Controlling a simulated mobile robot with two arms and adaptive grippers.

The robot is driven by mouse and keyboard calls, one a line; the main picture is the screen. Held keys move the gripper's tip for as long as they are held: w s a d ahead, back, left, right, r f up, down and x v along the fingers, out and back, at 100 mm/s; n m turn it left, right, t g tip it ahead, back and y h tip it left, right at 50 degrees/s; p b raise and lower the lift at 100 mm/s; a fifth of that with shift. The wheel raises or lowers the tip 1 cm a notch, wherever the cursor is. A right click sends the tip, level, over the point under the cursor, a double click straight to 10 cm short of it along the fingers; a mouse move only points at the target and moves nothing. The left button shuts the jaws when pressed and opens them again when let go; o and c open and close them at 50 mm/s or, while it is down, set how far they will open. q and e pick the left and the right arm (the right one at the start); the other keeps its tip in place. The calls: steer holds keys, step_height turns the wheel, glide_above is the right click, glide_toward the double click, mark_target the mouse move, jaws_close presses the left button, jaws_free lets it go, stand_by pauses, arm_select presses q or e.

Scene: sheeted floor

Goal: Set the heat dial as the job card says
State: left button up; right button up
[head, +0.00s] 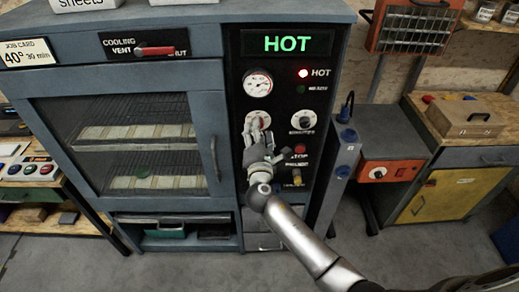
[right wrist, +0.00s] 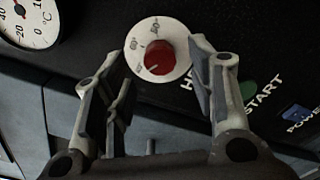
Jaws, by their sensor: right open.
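The heat dial, a white scale with a red knob (right wrist: 157,55), faces my right gripper in the right wrist view. Its pale mark seems to point to the lower left there; the scale figures are too small to read surely. In the head view my right gripper (head: 257,130) is in front of the dial (head: 258,117) and partly hides it. The gripper is open, with a finger on each side of the knob; I cannot tell whether they touch it. The job card (head: 27,53) reads 40° and 30 min. My left gripper is not in view.
The oven display (head: 286,43) reads HOT and a red lamp (head: 303,73) is lit. A round gauge (head: 258,83) is above the dial; another dial (head: 303,121) and buttons are close by. The cooling vent's red handle (head: 155,51) lies sideways. The glass door (head: 139,140) is shut.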

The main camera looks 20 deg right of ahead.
steer(key=v, duration=0.9)
steer(key=shift+s+r, duration=0.1)
steer(key=s+d+f+m+g+y+b, duration=0.1)
steer(key=s+f+m+g, duration=0.2)
steer(key=f, duration=1)
steer(key=s+f+m+g+y+b, duration=0.1)
steer(key=s+f+g, duration=0.3)
steer(key=f, duration=0.8)
steer(key=s+d+f+m+g+y+b, duration=0.15)
steer(key=s+f, duration=0.25)
steer(key=f, duration=0.9)
steer(key=s+d+f+m+g+b, duration=0.25)
steer(key=s+f+m+g, duration=0.35)
steer(key=s+f, duration=1.2)
steer(key=s+f+m+g+b, duration=0.1)
steer(key=s+f+m, duration=0.2)
steer(key=s, duration=0.7)
steer(key=s+d+f+m+g+y, duration=0.1)
steer(key=s+f+m, duration=0.2)
steer(key=s, duration=0.7)
steer(key=shift+d+f+m+b, duration=0.35)
steer(key=shift+f+m, duration=0.05)
steer(key=shift+m, duration=0.55)
